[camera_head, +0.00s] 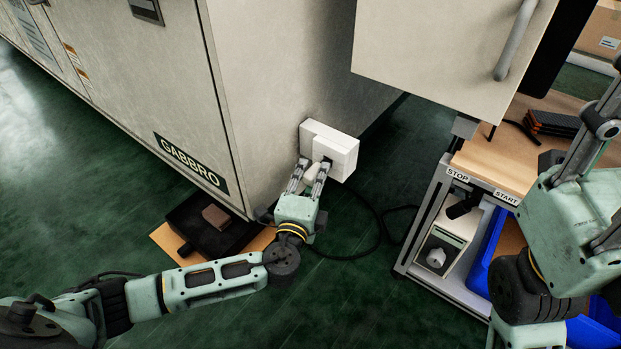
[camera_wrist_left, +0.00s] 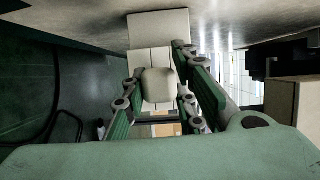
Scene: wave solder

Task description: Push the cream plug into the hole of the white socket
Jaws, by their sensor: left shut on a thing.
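The white socket (camera_head: 336,146) is a box on the side of the large cream cabinet. It also shows in the left wrist view (camera_wrist_left: 158,27), straight ahead of the fingers. My left gripper (camera_head: 316,174) is shut on the cream plug (camera_head: 311,173), right in front of the socket's lower part. In the left wrist view the plug (camera_wrist_left: 158,86) sits between the fingers and covers part of the socket face. The hole is hidden, and I cannot tell whether the plug touches or enters it. My right gripper (camera_head: 601,122) is only partly in view at the right edge.
The cream cabinet (camera_head: 282,70) marked GABBRO stands behind the socket. A black cable (camera_head: 379,225) lies on the green floor. A workbench (camera_head: 490,165) with STOP and START labels and a blue bin (camera_head: 486,257) stands at right. A black tray (camera_head: 209,226) lies below the cabinet.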

